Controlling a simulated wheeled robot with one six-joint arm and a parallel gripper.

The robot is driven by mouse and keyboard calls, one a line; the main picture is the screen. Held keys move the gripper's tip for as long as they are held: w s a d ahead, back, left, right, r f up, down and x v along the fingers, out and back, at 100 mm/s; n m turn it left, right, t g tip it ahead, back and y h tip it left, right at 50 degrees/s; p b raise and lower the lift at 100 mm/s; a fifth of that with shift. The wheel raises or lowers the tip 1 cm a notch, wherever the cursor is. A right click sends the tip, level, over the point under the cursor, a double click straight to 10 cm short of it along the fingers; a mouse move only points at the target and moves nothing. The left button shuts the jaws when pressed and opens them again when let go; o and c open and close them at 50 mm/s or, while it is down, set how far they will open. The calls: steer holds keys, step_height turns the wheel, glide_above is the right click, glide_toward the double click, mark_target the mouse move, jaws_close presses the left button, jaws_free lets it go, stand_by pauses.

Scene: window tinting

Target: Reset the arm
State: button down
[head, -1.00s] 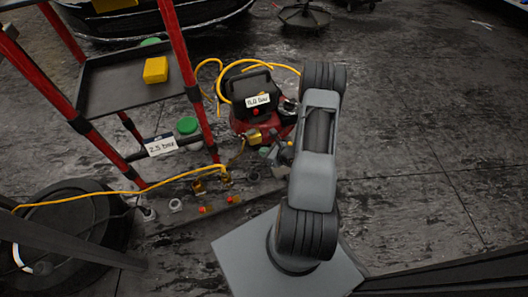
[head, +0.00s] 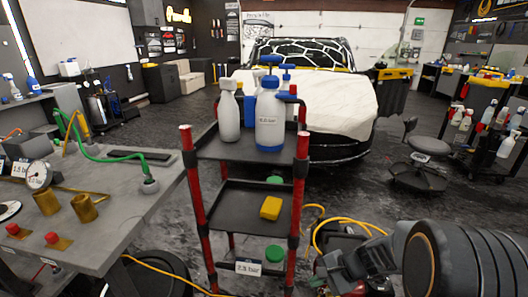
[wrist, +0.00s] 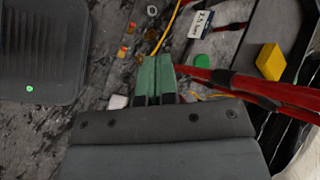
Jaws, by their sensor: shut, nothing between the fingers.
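My arm (head: 470,262) fills the lower right corner of the head view, its large dark joint close to the camera. My gripper shows clearly in the wrist view, with two greenish fingers (wrist: 155,76) pressed together. Nothing is between them. They point toward the floor beside the red-legged cart, overlapping small parts on the floor in the picture. In the head view the gripper end is partly lost among dark shapes by the compressor.
A red-posted cart (head: 203,160) stands ahead, with spray bottles (head: 229,112) on top and a yellow sponge (head: 271,208) on its lower shelf. A grey workbench (head: 120,195) is at left. A covered car (head: 325,98) stands behind; a stool (head: 428,146) stands right.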

steer(key=s+r+n+h+p, duration=0.2)
steer(key=r+n+p, duration=0.1)
steer(key=r, duration=0.5)
steer(key=s+d+r+n+t+h+p, duration=0.1)
steer(key=s+r+n+h+p, duration=0.2)
steer(key=r, duration=0.6)
steer(key=s+r+n+h+p, duration=0.2)
steer(key=r+n+p, duration=0.3)
steer(key=r, duration=0.4)
steer(key=shift+s+d+t+h+p, duration=0.4)
steer(key=shift+h+p, duration=0.2)
steer(key=shift+p, duration=0.1)
steer(key=shift+r, duration=0.1)
